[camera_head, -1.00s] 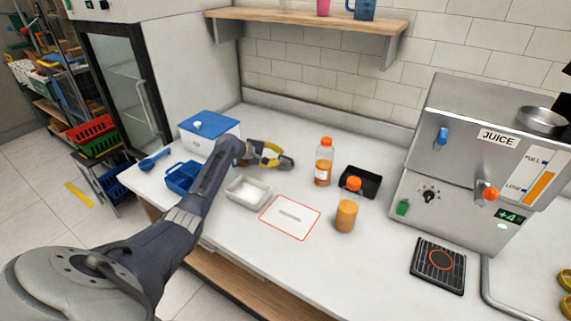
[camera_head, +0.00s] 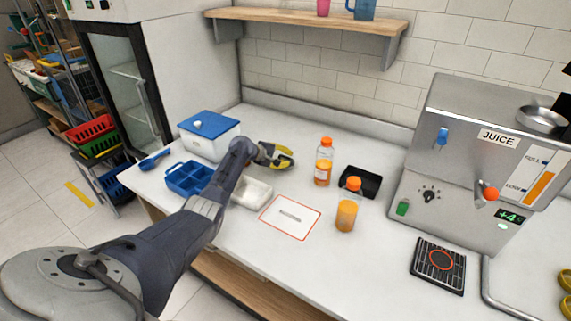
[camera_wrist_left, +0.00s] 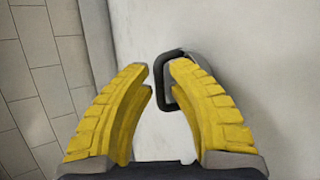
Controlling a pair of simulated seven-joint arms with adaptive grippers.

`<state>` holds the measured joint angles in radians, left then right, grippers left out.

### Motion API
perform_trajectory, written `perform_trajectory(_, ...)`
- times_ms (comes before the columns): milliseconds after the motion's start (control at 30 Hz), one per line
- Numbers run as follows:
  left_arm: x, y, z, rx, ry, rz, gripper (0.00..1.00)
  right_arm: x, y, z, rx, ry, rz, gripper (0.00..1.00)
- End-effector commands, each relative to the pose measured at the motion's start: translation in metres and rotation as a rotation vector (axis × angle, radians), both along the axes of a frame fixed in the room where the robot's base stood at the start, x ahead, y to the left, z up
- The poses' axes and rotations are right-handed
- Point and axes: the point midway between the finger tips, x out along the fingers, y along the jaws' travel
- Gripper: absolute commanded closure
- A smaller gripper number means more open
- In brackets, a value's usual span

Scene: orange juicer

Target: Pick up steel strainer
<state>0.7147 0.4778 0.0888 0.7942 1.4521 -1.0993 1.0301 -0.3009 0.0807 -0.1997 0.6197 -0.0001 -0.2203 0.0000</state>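My left gripper (camera_head: 284,160) has yellow fingers and hangs over the counter behind the white tray. In the left wrist view its fingers (camera_wrist_left: 161,68) stand apart with a gap between the tips. A dark loop-shaped handle (camera_wrist_left: 166,76) shows in and beyond that gap, partly hidden behind the right-hand finger. I cannot tell whether this loop belongs to the steel strainer; the gripper hides that spot in the head view. Yellow fingers of my right gripper (camera_head: 565,292) show apart at the lower right edge, cut off by the picture.
A white tray (camera_head: 262,194), blue caddy (camera_head: 186,178) and white box with blue lid (camera_head: 212,140) are near my left arm. The juicer (camera_head: 455,150) carries a steel dish (camera_head: 541,119).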

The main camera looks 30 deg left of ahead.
Motion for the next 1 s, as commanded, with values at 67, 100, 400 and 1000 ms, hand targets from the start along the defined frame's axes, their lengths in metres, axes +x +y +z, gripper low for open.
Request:
perform_trajectory(67,0.000,0.000,0.000,0.000,0.000,0.000,0.83,0.000,0.002,0.000,0.002,0.000,-0.001,0.56)
perform_trajectory(100,0.000,0.000,0.000,0.000,0.000,0.000,0.83,0.000,0.003,0.000,0.002,0.000,-0.001,0.56)
perform_trajectory(400,0.000,0.000,0.000,-0.001,0.000,0.000,1.00,0.001,0.004,0.000,0.005,-0.001,-0.001,0.56)
perform_trajectory(1000,0.000,0.000,0.011,0.001,-0.003,-0.001,1.00,0.001,-0.001,0.000,-0.002,-0.002,0.001,0.56)
